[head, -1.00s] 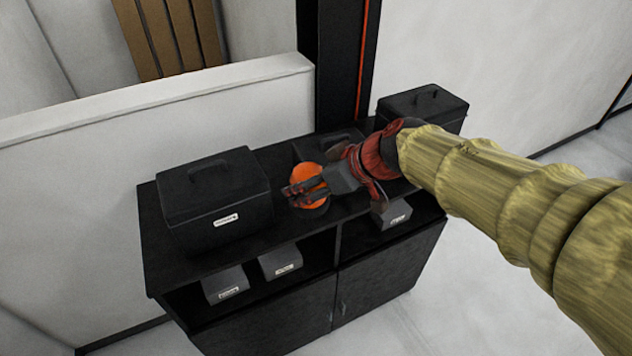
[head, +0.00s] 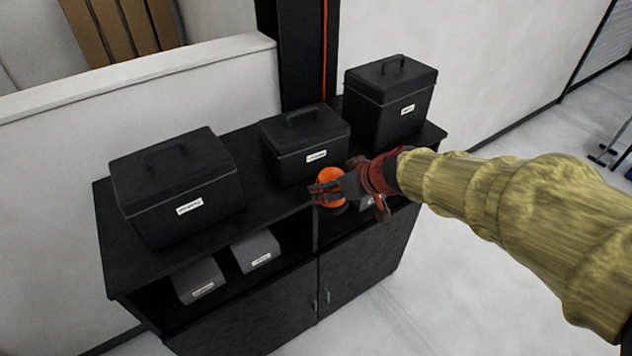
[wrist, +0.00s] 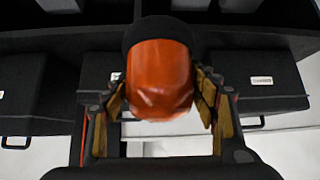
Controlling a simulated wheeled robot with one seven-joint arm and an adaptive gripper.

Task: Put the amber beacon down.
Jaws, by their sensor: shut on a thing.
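The amber beacon is an orange dome on a black base. In the head view the beacon (head: 331,181) is in my gripper (head: 322,189), over the front edge of the black cabinet top (head: 262,204). In the wrist view the orange dome (wrist: 159,80) sits between the two fingers of my gripper (wrist: 160,100), which are shut on it. Its dark base shows above the dome in that view. Part of the beacon is hidden behind the fingers in the head view. I cannot tell whether its base touches the cabinet.
Three lidded black boxes stand on the cabinet: left (head: 178,187), middle (head: 305,145) and right (head: 390,101). Small grey boxes (head: 255,250) sit on the open shelf below. A bare strip of top lies between the left and middle boxes. A white low wall (head: 140,105) stands behind.

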